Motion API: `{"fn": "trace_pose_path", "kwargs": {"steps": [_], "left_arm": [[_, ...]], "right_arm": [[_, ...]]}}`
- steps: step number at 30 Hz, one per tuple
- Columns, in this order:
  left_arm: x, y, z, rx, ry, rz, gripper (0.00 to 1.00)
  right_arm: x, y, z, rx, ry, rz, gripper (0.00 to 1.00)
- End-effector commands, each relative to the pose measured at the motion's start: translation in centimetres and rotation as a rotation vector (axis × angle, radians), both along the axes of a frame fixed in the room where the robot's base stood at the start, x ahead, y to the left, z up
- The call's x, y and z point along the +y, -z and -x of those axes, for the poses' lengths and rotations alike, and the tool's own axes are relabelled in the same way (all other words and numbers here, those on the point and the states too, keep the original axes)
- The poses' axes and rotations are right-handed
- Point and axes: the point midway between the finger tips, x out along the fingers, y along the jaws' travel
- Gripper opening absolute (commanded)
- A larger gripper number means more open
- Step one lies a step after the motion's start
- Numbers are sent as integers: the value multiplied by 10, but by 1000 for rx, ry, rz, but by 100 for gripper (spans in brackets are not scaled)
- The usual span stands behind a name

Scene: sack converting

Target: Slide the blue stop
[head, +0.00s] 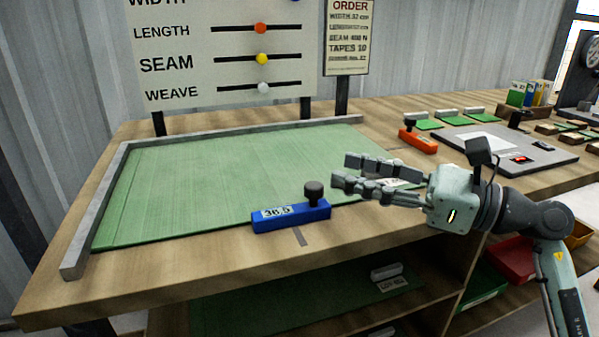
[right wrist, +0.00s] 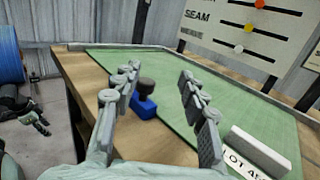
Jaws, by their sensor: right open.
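The blue stop (head: 291,215) lies along the front edge of the green mat (head: 220,180). It bears a label reading 36.5 and a black knob (head: 313,189) at its right end. My right gripper (head: 345,171) is open and empty, to the right of the knob, fingers pointing left. In the right wrist view the blue stop (right wrist: 144,107) and its knob show beyond the gripper (right wrist: 160,75), between the fingers and nearer the left one. I see no contact. What seems to be my left gripper (right wrist: 36,118) hangs at the left there, its opening unclear.
A grey rail (head: 95,220) borders the mat at the left and back. A pale block with a LOT label (right wrist: 258,150) lies on the mat near my right gripper. An orange stop (head: 418,141) and a grey plate (head: 500,150) are farther right. A slider board (head: 200,60) stands behind.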

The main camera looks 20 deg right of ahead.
Motion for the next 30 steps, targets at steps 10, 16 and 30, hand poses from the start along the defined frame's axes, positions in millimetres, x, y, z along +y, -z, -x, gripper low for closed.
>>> {"fn": "trace_pose_path", "kwargs": {"steps": [10, 16, 30], "left_arm": [[-25, 13, 36, 70, 49, -5, 42], [-26, 30, 36, 77, 50, 5, 42], [-27, 50, 37, 82, 50, 16, 42]], "right_arm": [[45, 34, -1, 55, 14, 27, 43], [67, 32, -23, 54, 14, 24, 43], [95, 35, -48, 55, 15, 28, 43]]}}
